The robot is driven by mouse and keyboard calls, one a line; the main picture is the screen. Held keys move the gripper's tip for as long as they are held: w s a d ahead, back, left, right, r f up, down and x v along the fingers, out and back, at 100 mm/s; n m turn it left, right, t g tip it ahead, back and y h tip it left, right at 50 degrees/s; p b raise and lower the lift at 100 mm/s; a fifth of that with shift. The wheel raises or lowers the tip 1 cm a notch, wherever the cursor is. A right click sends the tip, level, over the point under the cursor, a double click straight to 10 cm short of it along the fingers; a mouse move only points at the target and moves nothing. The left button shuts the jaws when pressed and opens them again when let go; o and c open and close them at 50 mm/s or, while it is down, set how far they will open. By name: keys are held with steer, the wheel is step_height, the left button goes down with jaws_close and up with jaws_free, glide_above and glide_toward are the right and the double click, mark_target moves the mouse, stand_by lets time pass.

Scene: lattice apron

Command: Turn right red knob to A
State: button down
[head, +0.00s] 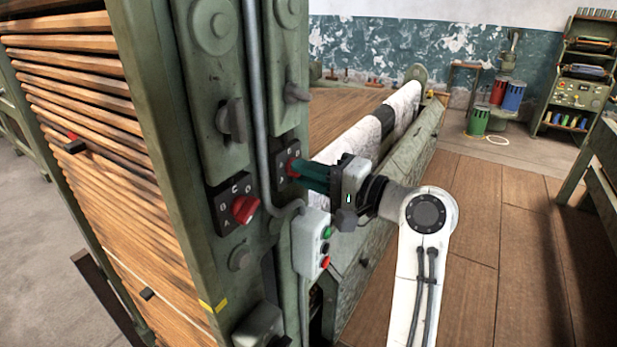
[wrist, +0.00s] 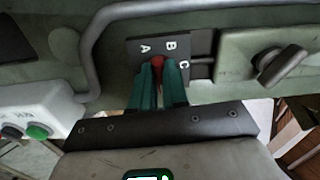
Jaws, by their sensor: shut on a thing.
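The right red knob (head: 293,167) sits on a dark plate lettered A, B and C on the right green post. In the wrist view the knob (wrist: 157,63) shows as a small red patch between my teal fingertips, below the letters A and B. My gripper (head: 296,168) reaches in from the right and is shut on this knob. The fingers (wrist: 158,72) cover most of it, so I cannot tell which letter it points to. The left red knob (head: 244,209) sits on its own lettered plate on the nearer post, clear of my gripper.
A grey conduit (head: 262,120) runs down between the posts and curves near the knob. A button box (head: 313,238) with green and red buttons stands just below my gripper. Dark levers (head: 232,120) stick out above. Open wooden floor lies at the right.

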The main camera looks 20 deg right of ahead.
steer(key=shift+w+d+r+m+b, duration=0.1)
steer(key=shift+w+m+b, duration=0.05)
steer(key=shift+m+b, duration=4.75)
steer(key=shift+w+d+r+m+b, duration=0.1)
steer(key=shift+d+m+b, duration=0.05)
steer(key=shift+m+b, duration=4.7)
steer(key=shift+w+d+m+b, duration=0.1)
steer(key=shift+w+m+b, duration=0.05)
steer(key=shift+m+b, duration=4.75)
steer(key=shift+r+m+p, duration=0.1)
steer(key=shift+m+p, duration=0.55)
steer(key=shift+p, duration=0.2)
steer(key=c, duration=1.1)
jaws_free()
steer(key=shift+c, duration=0.2)
steer(key=shift+f, duration=0.2)
steer(key=shift+w+f, duration=0.1)
steer(key=shift+f, duration=0.1)
